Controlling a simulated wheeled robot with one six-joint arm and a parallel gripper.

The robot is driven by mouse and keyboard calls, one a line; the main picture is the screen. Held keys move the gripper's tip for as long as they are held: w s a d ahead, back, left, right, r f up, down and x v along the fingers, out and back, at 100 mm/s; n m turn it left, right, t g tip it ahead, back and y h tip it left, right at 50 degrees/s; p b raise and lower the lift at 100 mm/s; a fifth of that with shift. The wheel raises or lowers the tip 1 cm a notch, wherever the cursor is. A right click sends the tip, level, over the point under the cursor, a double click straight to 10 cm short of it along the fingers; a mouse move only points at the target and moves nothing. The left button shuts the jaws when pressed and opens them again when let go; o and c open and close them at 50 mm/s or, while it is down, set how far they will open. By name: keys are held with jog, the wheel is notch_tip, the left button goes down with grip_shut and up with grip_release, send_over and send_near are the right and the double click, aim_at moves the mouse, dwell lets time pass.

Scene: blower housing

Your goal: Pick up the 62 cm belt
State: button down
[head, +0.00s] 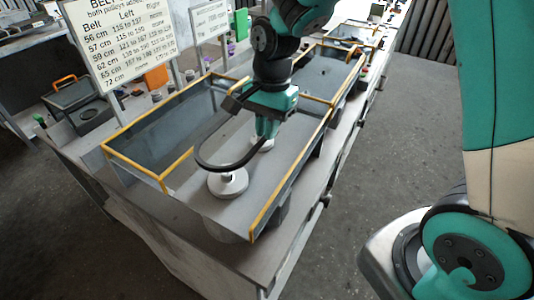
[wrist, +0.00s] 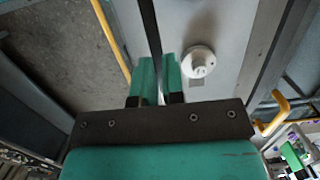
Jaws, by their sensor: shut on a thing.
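A black belt (head: 200,150) hangs as a loop from my gripper (head: 266,130), in the head view out to the left and toward the front. In the wrist view the belt (wrist: 151,30) is a dark strip running up from between the green fingers of my gripper (wrist: 158,82), which are shut on it. No length mark is readable on the belt. A front white pulley (head: 229,185) stands below the loop; whether they touch is unclear. A second white pulley (head: 262,146) is partly hidden by my gripper. One white pulley (wrist: 198,62) shows right of the fingers in the wrist view.
The pulleys stand on a grey panel (head: 205,205) edged by a yellow rail (head: 290,185). A yellow-edged dark tray (head: 160,130) lies to its left. A belt chart sign (head: 118,40) stands behind it. Open floor (head: 420,130) lies to the right.

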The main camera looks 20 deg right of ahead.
notch_tip(320, 180, up, 15)
jog(key=p, duration=0.4)
jog(key=shift+p, duration=0.35)
